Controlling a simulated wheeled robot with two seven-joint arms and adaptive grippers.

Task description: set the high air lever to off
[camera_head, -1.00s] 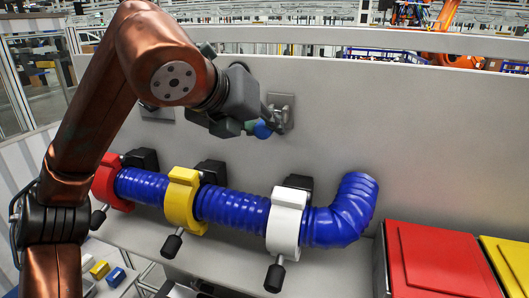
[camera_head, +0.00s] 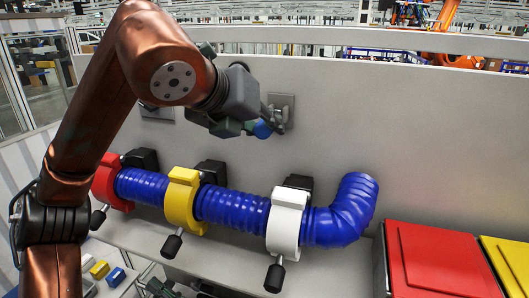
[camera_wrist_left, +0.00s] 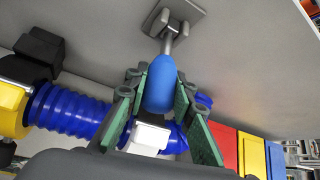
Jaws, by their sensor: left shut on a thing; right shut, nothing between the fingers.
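A lever with a blue handle (camera_head: 263,130) is on a grey wall plate (camera_head: 284,108) on the upright panel. Its handle points down and to the left from the plate. My left gripper (camera_head: 252,129) is shut on this handle. In the left wrist view the blue handle (camera_wrist_left: 161,86) lies between the green finger pads, and its metal fork joins the plate (camera_wrist_left: 178,14) above. No label shows on the lever. Only a dark piece of my right gripper (camera_head: 160,288) seems to show at the bottom edge, and its fingers are hard to make out.
A blue ribbed hose (camera_head: 232,208) runs below, held by red (camera_head: 108,181), yellow (camera_head: 181,202) and white (camera_head: 284,222) clamps with black-knobbed handles. A second wall plate (camera_head: 158,112) is partly behind my left arm. Red (camera_head: 440,262) and yellow (camera_head: 512,262) boxes stand at right.

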